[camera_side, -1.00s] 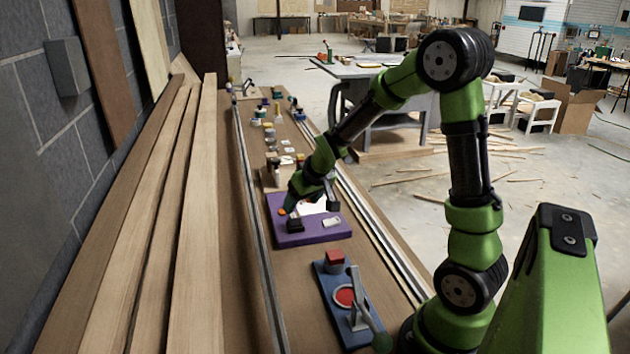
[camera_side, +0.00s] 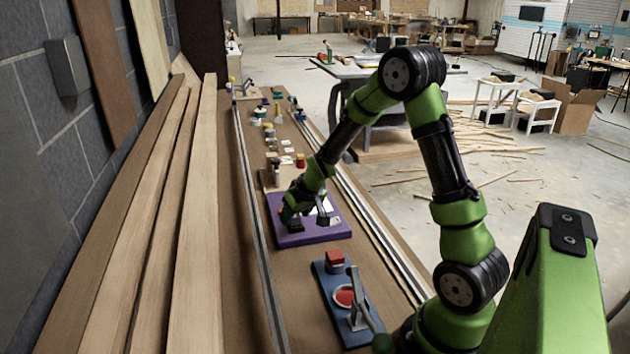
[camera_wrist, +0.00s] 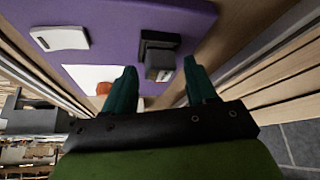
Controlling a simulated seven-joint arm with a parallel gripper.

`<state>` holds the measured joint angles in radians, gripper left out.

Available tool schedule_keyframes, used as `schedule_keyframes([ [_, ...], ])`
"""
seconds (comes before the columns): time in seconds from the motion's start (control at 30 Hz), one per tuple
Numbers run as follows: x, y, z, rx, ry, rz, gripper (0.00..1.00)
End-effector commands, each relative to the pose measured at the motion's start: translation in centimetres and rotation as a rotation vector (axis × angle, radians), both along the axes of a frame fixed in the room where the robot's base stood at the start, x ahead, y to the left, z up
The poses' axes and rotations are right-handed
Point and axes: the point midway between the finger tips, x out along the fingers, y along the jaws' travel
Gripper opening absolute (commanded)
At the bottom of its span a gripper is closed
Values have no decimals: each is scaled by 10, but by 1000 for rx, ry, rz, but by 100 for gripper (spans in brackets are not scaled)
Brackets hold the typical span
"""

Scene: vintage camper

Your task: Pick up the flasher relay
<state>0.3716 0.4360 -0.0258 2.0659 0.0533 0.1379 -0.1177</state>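The likely flasher relay is a small black block with a grey-faced part (camera_wrist: 160,57), on a purple board (camera_wrist: 105,18). It also shows as a dark shape (camera_side: 296,223) on the purple board (camera_side: 312,237) in the side view. My gripper (camera_wrist: 162,82) is open, with its two teal fingers apart. In the wrist view the relay lies between and just beyond the fingertips, with nothing held. In the side view my gripper (camera_side: 306,216) is low over the board, close to the relay; contact cannot be told.
A white block (camera_wrist: 60,38), a white sheet (camera_wrist: 85,76) and a partly hidden orange thing (camera_wrist: 104,88) share the board. A blue base (camera_side: 330,293) with a red block and lever stands nearer. Several small items are farther along the bench. Metal rails flank it.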

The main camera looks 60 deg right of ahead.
Motion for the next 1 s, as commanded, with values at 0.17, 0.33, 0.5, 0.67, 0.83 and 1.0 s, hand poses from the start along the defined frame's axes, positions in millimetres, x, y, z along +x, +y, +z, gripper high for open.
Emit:
schedule_keyframes([
  [0.17,0,0,0,0,0,0,28],
  [0.33,0,0,0,0,0,0,10],
  [0.5,0,0,2,-1,-1,1,10],
  [0.67,1,0,19,-3,-5,2,10],
  [0.83,1,0,54,-4,-7,2,10],
  [1.0,0,0,84,-2,-5,0,10],
])
